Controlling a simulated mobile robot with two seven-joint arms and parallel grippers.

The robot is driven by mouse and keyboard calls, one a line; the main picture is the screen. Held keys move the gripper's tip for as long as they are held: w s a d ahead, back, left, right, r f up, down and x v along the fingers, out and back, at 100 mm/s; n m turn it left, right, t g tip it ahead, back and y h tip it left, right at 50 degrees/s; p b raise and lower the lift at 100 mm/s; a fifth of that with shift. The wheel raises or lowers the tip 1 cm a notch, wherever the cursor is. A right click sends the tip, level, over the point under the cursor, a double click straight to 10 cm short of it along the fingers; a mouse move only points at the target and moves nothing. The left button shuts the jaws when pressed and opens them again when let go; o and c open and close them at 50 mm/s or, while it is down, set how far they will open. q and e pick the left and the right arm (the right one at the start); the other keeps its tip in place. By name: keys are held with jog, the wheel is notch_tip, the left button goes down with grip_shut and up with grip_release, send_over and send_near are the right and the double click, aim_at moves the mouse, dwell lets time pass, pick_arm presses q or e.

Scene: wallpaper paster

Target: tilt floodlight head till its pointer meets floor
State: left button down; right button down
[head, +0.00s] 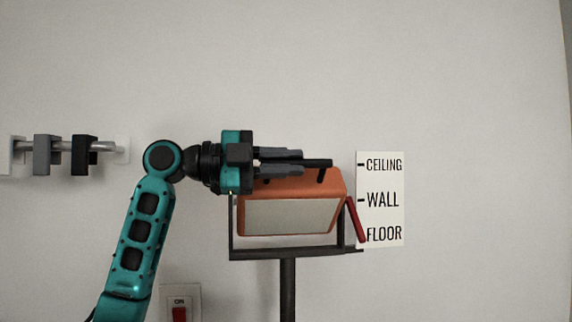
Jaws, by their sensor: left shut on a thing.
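The orange floodlight head (335,188) sits in a dark yoke (262,252) on a stand, its pale front face turned toward me and tilted downward. A dark bar handle (320,163) runs along its top. The red pointer (356,219) at its right side slants down, its tip beside the FLOOR mark on the white label card (384,185). The card also reads CEILING and WALL. My left gripper (290,161) comes in from the left and is shut on the handle, its fingers hiding the handle's left part. My right gripper is out of view.
A switch plate (181,297) marked ON with a red rocker is low on the wall. The stand pole (288,290) is below the yoke. The wall above is clear.

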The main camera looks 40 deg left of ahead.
pick_arm(q)
jog(key=shift+f, duration=0.1)
jog(key=c, duration=1.1)
grip_release()
jog(key=shift+s, duration=0.1)
jog(key=b+v, duration=0.1)
jog(key=v, duration=1.1)
jog(key=shift+s+a, duration=0.2)
jog(key=shift+s, duration=0.1)
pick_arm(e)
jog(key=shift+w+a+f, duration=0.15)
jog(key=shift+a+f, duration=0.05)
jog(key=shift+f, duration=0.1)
